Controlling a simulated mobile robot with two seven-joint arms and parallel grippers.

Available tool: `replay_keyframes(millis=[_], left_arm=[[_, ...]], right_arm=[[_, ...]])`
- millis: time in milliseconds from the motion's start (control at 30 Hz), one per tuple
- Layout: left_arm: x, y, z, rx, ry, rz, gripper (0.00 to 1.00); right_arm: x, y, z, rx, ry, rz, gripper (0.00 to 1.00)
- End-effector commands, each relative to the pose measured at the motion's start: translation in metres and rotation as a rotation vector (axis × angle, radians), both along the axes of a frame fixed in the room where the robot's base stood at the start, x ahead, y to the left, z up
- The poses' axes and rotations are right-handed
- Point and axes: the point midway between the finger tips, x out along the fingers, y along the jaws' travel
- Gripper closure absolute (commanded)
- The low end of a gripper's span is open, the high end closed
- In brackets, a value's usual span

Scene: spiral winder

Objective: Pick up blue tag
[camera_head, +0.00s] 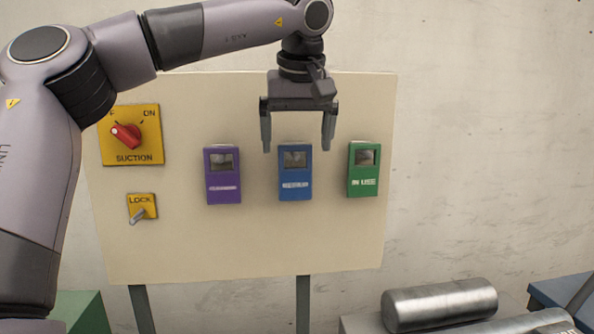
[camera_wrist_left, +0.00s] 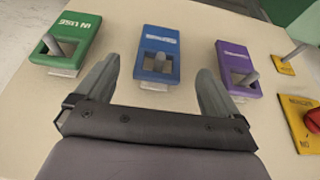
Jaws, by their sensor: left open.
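The blue tag (camera_head: 295,185) hangs on the cream panel (camera_head: 240,250), between a purple tag (camera_head: 223,188) and a green tag (camera_head: 363,182). A window-like opening shows in its upper part. My left gripper (camera_head: 298,147) is open and empty, its fingers pointing down at the top of the blue tag in the head view. In the left wrist view the blue tag (camera_wrist_left: 156,58) lies ahead, roughly between the two fingers (camera_wrist_left: 157,90), with a peg showing through its opening. I cannot tell whether the fingers touch it. My right gripper is not in view.
A yellow suction plate with a red knob (camera_head: 127,135) and a yellow lock plate with a lever (camera_head: 142,208) are on the panel's left side. Metal cylinders (camera_head: 440,304) lie at lower right. The panel below the tags is clear.

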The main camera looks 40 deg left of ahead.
Motion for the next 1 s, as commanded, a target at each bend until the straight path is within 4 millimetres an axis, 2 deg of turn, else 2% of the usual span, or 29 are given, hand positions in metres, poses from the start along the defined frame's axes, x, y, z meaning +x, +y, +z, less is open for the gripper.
replay_keyframes(millis=[133, 267, 700, 1000], left_arm=[[0.000, -0.001, 0.001, 0.007, 0.001, -0.004, 0.04], [0.002, 0.001, -0.008, 0.006, 0.005, -0.006, 0.04], [0.013, 0.018, -0.061, 0.005, 0.003, -0.004, 0.04], [0.015, 0.020, -0.065, 0.007, 0.001, -0.003, 0.04]], right_arm=[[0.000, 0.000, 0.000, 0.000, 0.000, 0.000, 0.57], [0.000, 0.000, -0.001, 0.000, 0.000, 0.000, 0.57], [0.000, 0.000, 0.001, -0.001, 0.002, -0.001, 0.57], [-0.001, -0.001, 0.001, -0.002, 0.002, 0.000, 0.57]])
